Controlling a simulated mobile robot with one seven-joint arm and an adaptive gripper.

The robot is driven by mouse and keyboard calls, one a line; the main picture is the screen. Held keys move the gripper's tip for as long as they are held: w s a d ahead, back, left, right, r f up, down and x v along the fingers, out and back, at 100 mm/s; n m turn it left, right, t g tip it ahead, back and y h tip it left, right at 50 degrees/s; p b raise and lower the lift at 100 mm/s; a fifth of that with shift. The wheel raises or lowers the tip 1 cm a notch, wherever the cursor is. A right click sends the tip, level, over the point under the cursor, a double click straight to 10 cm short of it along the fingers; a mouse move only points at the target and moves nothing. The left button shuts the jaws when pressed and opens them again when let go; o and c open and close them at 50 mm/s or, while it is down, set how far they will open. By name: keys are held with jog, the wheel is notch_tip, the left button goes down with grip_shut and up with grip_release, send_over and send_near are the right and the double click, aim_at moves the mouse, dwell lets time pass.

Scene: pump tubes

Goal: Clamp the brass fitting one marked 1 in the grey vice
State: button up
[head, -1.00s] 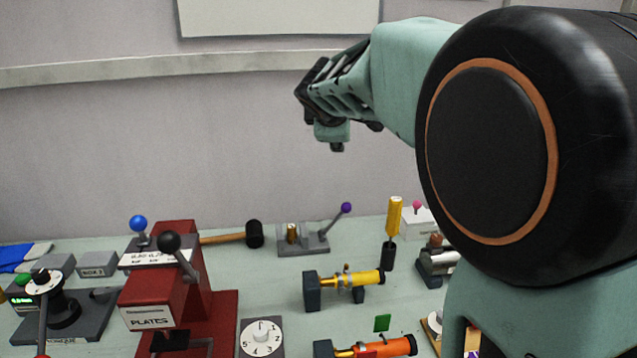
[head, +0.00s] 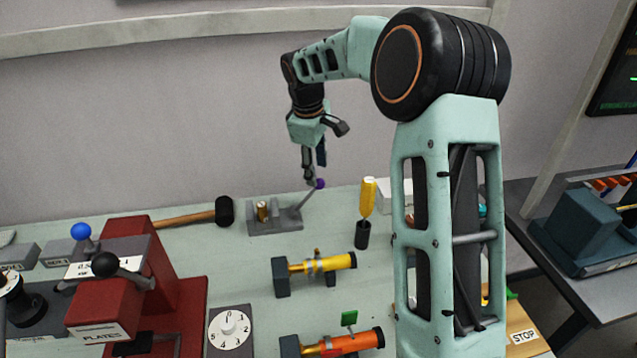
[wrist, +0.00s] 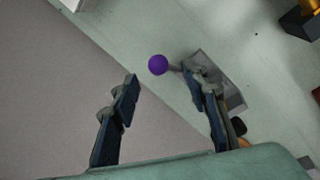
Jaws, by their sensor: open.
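The grey vice (head: 275,217) stands at the back of the bench, with a lever ending in a purple knob (head: 319,184). A small brass fitting (head: 262,211) stands upright in the vice at its left end; no mark on it is legible. My gripper (head: 315,174) is open and points down at the purple knob. In the wrist view the knob (wrist: 158,65) shows between the two spread fingertips of my gripper (wrist: 163,80). I cannot tell whether a finger touches it. The vice body (wrist: 222,80) is partly hidden behind the right finger.
A black mallet (head: 223,211) lies left of the vice. A yellow-handled tool (head: 367,200) stands upright to its right. Yellow (head: 330,262) and orange (head: 350,341) tube assemblies lie in front. A red press (head: 150,270) stands at front left. Open bench lies between.

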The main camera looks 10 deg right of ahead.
aim_at(318, 181)
jog(key=x, duration=0.7)
jog(key=shift+r, duration=0.1)
grip_shut()
